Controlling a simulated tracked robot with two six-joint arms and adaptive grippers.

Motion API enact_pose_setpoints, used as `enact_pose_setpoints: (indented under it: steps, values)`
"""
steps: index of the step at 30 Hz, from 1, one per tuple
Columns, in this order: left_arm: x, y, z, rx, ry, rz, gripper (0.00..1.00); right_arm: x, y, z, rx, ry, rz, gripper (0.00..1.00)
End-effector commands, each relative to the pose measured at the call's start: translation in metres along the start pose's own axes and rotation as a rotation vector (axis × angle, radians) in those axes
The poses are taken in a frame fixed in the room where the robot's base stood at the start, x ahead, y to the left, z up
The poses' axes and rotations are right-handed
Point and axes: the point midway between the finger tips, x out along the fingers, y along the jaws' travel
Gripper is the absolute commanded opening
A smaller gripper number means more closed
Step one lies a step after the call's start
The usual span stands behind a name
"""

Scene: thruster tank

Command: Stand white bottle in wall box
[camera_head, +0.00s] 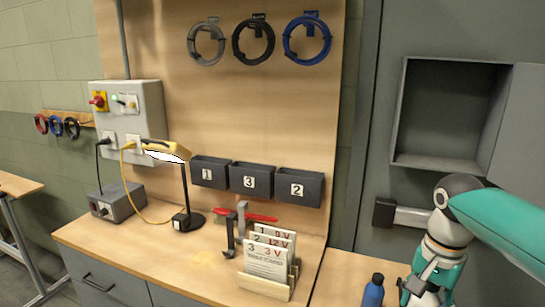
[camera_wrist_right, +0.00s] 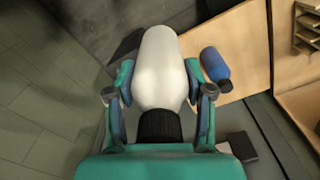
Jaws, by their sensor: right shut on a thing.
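The white bottle (camera_wrist_right: 160,70) is in the right wrist view, with its black cap (camera_wrist_right: 160,126) towards my palm and its white body pointing away. My right gripper (camera_head: 421,291) is shut on it, with one finger on each side. In the head view the gripper is low at the right edge of the bench, and I cannot make out the bottle there. An open grey wall box (camera_head: 440,112) is set in the wall at upper right, above my right arm. It looks empty. My left gripper is not in view.
A blue bottle (camera_head: 373,291) stands on the bench just left of my right gripper; it also shows in the wrist view (camera_wrist_right: 215,69). A grey handle-like fitting (camera_head: 400,214) juts out below the wall box. Numbered bins (camera_head: 250,180) and a card rack (camera_head: 268,270) are further left.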

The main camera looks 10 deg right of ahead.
Motion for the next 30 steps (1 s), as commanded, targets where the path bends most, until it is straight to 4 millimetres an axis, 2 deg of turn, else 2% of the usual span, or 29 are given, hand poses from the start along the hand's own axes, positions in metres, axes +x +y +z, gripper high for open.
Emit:
enact_pose_setpoints:
  steps: [7, 11, 18, 21, 24, 30]
  values:
    - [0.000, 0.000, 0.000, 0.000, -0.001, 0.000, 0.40, 0.055, -0.024, 0.019, -0.106, -0.005, 0.004, 0.10]
    - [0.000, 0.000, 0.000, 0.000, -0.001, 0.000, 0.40, 0.098, -0.041, 0.033, -0.217, -0.009, 0.006, 0.10]
    - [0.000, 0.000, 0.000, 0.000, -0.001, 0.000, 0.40, 0.209, -0.077, 0.074, -0.596, -0.018, 0.009, 0.10]
    - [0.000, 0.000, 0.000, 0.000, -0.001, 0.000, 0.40, 0.243, -0.090, 0.087, -0.762, -0.017, 0.004, 0.10]
    - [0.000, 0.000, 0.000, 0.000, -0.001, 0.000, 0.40, 0.256, -0.106, 0.088, -0.893, -0.011, -0.001, 0.10]
    - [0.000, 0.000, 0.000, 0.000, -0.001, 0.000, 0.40, 0.257, -0.123, 0.085, -0.993, -0.011, -0.002, 0.10]
